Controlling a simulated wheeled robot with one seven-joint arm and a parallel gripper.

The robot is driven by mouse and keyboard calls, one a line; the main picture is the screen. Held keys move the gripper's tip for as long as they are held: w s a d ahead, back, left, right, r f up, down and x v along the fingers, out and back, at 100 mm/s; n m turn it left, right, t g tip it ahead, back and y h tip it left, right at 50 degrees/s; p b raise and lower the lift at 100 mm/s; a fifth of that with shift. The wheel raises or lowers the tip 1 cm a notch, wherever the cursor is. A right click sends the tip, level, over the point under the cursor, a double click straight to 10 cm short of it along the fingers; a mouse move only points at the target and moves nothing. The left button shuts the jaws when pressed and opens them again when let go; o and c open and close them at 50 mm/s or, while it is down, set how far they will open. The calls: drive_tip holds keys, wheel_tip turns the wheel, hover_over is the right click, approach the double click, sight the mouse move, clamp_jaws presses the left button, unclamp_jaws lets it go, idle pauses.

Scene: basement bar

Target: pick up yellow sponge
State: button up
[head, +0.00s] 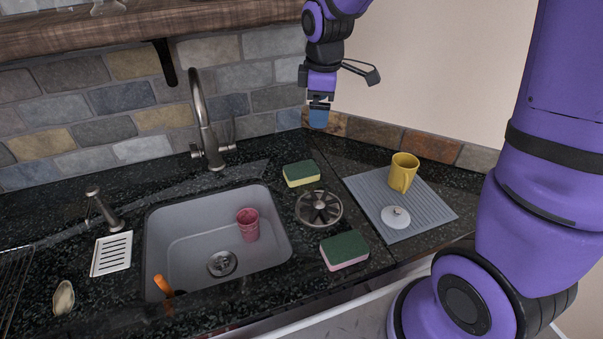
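The yellow sponge (302,180) has a dark green top. It lies flat on the black counter behind the right end of the sink, left of the drying mat. My gripper (319,108) points down in front of the back wall corner, above and slightly right of the sponge in the picture, clearly apart from it. A blue block shape shows at its fingertips; I cannot tell whether it is part of the fingers or something held. The finger opening is too small to see.
A pink sponge with a green top (345,263) lies nearer the front edge. A round metal strainer (319,208) sits between the sponges. A yellow mug (403,172) and white lid (395,217) stand on a grey mat (432,213). The sink (190,250) holds a pink cup (248,226).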

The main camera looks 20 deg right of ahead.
drive_tip(key=w+a+f+n+g, duration=0.1)
drive_tip(key=w+f+n, duration=0.15)
drive_tip(key=f, duration=0.35)
drive_tip(key=w+a+f+n, duration=0.2)
drive_tip(key=w+f, duration=0.1)
drive_tip(key=f, duration=0.3)
hover_over(301, 169)
drive_tip(key=shift+n, duration=0.25)
drive_tip(key=f, duration=0.5)
drive_tip(key=shift+s+a+f, duration=0.1)
drive_tip(key=shift+a+f, duration=0.1)
drive_tip(key=shift+a, duration=0.2)
drive_tip(key=shift+d+f, duration=0.25)
drive_tip(key=shift+f, duration=1.25)
drive_tip(key=shift+d+f, duration=0.2)
drive_tip(key=shift+f, duration=1.25)
drive_tip(key=c, duration=1)
